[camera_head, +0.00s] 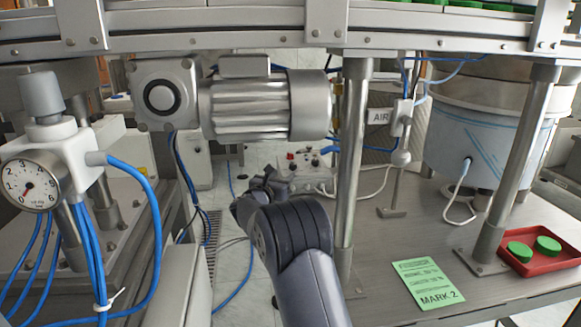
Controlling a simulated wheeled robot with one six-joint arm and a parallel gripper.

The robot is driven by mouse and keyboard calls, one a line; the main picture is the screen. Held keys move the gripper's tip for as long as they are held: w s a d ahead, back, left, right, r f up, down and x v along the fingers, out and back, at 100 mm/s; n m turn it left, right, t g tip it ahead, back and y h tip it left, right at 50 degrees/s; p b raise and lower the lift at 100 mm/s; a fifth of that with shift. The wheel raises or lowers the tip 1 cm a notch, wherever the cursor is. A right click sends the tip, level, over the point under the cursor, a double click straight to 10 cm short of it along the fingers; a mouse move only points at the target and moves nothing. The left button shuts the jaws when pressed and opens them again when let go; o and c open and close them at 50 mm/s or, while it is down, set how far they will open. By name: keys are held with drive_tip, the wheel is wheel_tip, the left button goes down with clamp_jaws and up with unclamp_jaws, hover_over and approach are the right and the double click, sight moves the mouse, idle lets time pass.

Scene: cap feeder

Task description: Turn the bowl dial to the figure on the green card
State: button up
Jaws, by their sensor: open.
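The green card (428,283) lies on the grey bench at the lower right. Its large bottom line reads MARK 2; the smaller lines above are too small to read surely. A light control box (308,166) with red and dark knobs stands behind my gripper, partly hidden by it; which knob is the bowl dial, and its setting, I cannot tell. The large round bowl unit (470,140) stands at the right. My gripper (256,187) is in the middle, in front of the box, open, with nothing seen between its fingers.
A conveyor rail (400,42) and motor (250,106) hang above my arm. A steel post (353,165) stands just right of it. A gauge (32,184) with blue hoses is at left, an AIR valve (401,120) right. A red tray (545,258) holds green caps.

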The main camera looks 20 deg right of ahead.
sight(291, 167)
drive_tip(key=x, duration=0.7)
drive_tip(key=shift+w+d, duration=0.25)
drive_tip(key=shift+c, duration=0.4)
drive_tip(key=c, duration=0.9)
drive_tip(key=shift+f, duration=0.1)
